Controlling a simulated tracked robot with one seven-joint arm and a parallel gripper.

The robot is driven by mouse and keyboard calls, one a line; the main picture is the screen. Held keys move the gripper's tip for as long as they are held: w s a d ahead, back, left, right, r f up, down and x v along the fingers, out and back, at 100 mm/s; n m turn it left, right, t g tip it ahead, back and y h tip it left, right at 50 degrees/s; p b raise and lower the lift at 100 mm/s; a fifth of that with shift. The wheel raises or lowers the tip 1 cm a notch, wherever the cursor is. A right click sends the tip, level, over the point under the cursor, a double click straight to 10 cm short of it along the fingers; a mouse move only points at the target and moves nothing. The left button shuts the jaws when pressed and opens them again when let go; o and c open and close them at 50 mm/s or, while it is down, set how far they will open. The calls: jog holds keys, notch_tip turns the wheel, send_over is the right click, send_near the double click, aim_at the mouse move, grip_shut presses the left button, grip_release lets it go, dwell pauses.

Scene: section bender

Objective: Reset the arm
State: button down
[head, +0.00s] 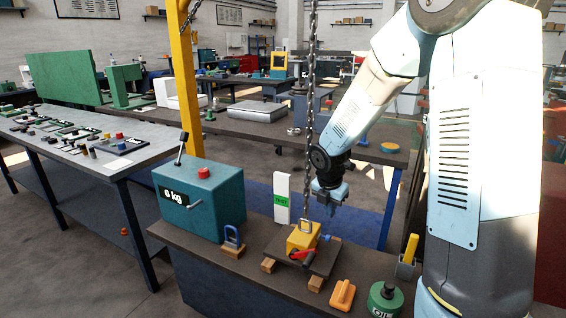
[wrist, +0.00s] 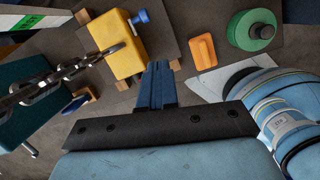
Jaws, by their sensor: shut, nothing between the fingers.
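My gripper (head: 331,207) hangs from my arm above the bench, behind and to the right of a yellow block (head: 301,240). In the wrist view its blue fingers (wrist: 157,68) are together and empty. The yellow block, with a metal shackle on top, a red lever and a blue knob, sits on a dark plate (head: 322,262) raised on wooden blocks. The block also shows in the wrist view (wrist: 117,45), left of the fingers and apart from them.
A chain (head: 309,100) hangs to the block's shackle. A teal box reading "0 kg" (head: 205,200) and a blue padlock-shaped piece (head: 232,236) stand left. A yellow post (head: 184,80) rises behind.

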jog(key=s+d+r+m+t, duration=0.1)
jog(key=s+d+r+m, duration=0.1)
jog(key=s+r+m, duration=0.9)
jog(key=s+d+r+m+t+y, duration=0.1)
jog(key=s+r+m+t, duration=0.1)
jog(key=s+r+m, duration=1)
jog(key=s+m, duration=0.4)
jog(key=shift+d, duration=0.4)
jog(key=c, duration=1.8)
grip_release()
